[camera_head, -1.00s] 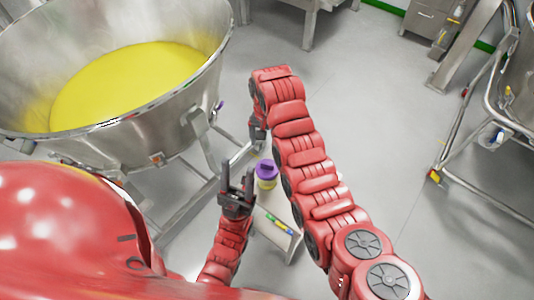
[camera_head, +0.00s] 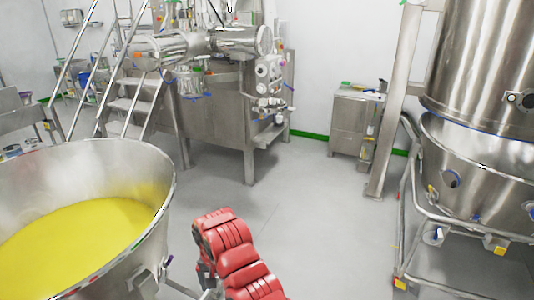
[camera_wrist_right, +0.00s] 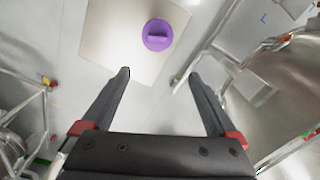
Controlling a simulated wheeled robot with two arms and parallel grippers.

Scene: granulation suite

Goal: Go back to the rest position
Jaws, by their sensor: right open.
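My right gripper (camera_wrist_right: 160,76) is open in the right wrist view, with its two dark fingers apart and nothing between them. A round purple lid with a raised grip (camera_wrist_right: 157,35) lies beyond the fingertips, on a pale square top (camera_wrist_right: 108,30). The fingers do not touch it. In the head view my red right arm rises at the bottom centre, and its gripper is mostly hidden below the wrist. My left gripper is out of the head view.
A steel bowl (camera_head: 165,205) holding yellow powder stands close on the left. A steel vessel on a tubular frame (camera_head: 480,185) stands at right. A mixing machine with steps (camera_head: 225,100) and a cabinet (camera_head: 352,122) are behind. Grey floor (camera_head: 310,215) lies clear between them.

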